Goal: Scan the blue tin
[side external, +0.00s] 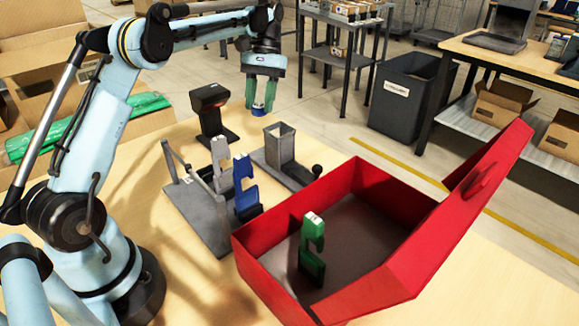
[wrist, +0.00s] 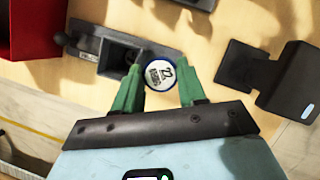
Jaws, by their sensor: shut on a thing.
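The blue tin (wrist: 160,73) shows between my green fingertips in the wrist view, with a round white printed label and a blue rim facing the camera. In the side view my gripper (side external: 264,93) is shut on the tin (side external: 258,110), which hangs in the air below the fingers. A black scanner with a red window (side external: 209,98) stands on the table to the left of the tin in the side view. In the wrist view the scanner (wrist: 290,80) is to the right of the tin, apart from it.
A grey open holder (side external: 280,146) with a black knob stands nearby. A rack (side external: 195,203) holds white and blue tags. An open red box (side external: 262,262) contains a green tag (side external: 312,248). Cardboard boxes and green packs lie at left. Bare table shows at front right.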

